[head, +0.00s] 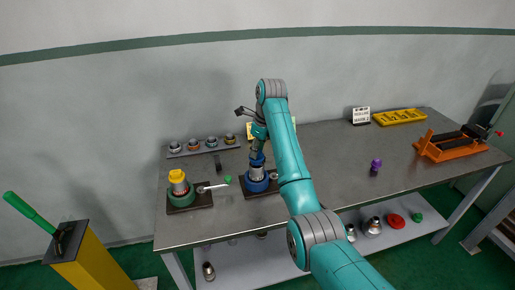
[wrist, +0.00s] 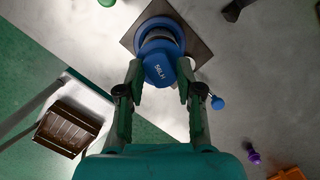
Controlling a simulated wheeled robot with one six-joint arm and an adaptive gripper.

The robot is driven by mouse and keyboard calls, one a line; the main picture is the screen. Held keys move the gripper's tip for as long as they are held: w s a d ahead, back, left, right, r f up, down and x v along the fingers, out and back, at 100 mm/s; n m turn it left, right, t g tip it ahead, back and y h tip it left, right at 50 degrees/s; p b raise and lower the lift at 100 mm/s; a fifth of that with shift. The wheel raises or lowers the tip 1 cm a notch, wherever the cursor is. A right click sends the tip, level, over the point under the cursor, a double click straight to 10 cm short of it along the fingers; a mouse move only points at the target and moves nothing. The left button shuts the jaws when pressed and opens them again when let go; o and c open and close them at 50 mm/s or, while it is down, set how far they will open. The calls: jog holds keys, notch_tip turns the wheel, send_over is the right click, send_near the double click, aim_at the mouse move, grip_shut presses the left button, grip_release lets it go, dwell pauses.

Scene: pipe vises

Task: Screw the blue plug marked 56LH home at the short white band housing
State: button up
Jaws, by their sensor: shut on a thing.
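The blue plug marked 56LH (wrist: 158,70) sits between my gripper's two green fingers (wrist: 160,78) in the wrist view, its label facing the camera. My gripper (head: 257,150) is shut on it, above the housing, and partly hides it in the head view. The housing (head: 257,173) has a pale band and a blue ring at its base, on a dark square plate. Its blue ring (wrist: 177,27) shows behind the plug in the wrist view. The plug is at the housing's top end; I cannot tell how deep it sits.
Left of it stands a housing with a yellow top and green base (head: 182,198), with a green-knobbed lever beside it. A rack of small fittings (head: 203,146) lies at the back. A purple plug (head: 375,167) and an orange vise (head: 450,146) are to the right. The tabletop between is clear.

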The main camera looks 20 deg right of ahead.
jog(key=shift+x, duration=1.25)
dwell(0.9)
jog(key=o, duration=1.2)
jog(key=shift+s+d, duration=0.15)
jog(key=shift+s, duration=0.05)
